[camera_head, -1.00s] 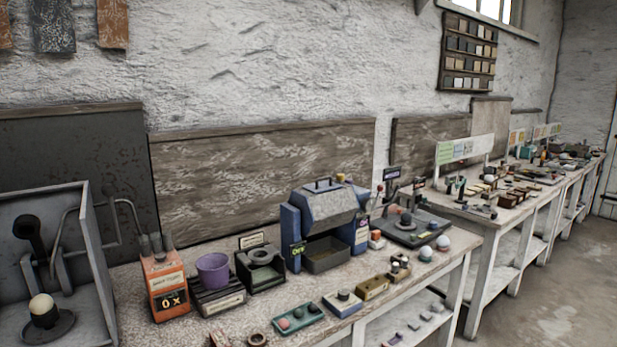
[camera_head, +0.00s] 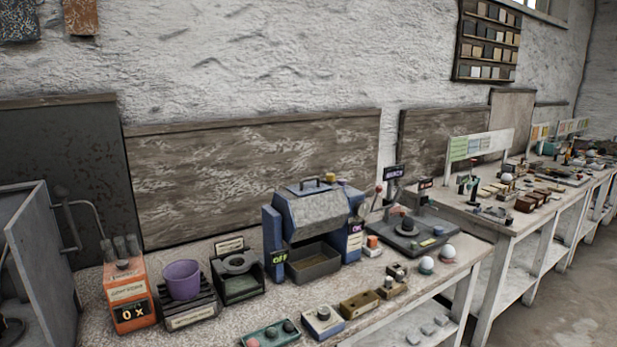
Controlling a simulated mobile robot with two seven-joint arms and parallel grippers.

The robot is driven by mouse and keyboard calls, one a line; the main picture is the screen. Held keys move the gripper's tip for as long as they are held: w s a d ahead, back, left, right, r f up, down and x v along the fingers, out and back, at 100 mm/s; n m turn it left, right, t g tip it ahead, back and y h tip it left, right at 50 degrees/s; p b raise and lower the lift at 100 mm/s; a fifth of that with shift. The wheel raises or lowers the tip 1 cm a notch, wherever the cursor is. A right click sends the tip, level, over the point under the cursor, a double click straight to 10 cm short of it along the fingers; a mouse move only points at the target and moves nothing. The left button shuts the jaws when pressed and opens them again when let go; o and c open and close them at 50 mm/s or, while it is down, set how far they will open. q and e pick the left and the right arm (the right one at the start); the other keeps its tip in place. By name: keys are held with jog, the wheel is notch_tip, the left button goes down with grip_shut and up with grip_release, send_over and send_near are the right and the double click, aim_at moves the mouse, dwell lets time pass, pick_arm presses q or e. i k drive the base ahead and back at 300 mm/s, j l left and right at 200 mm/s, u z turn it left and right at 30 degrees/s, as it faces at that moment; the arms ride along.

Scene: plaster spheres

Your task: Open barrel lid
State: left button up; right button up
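A blue machine with a grey faceted drum (camera_head: 322,215) stands on the near bench; it looks like the barrel. A lid with a bar handle (camera_head: 311,185) lies on top of the drum and looks shut. A dark open tray (camera_head: 313,264) sits under the drum. A green-lettered "OFF" label (camera_head: 279,257) is on its left post and an "OK" label (camera_head: 356,227) is on its right side. A small lever with a ball tip (camera_head: 377,190) stands at its right. Neither of my grippers is in view.
On the near bench (camera_head: 92,290), left of the machine, are an orange counter box (camera_head: 130,295), a purple cup (camera_head: 182,280) and a dark holder (camera_head: 237,272). A green tray (camera_head: 272,334) and small blocks line the front edge. A dark flat device (camera_head: 410,232) stands right.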

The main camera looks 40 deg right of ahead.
aim_at(302, 188)
jog(key=l+u, duration=0.25)
jog(key=l, duration=2.5)
jog(key=k, duration=0.1)
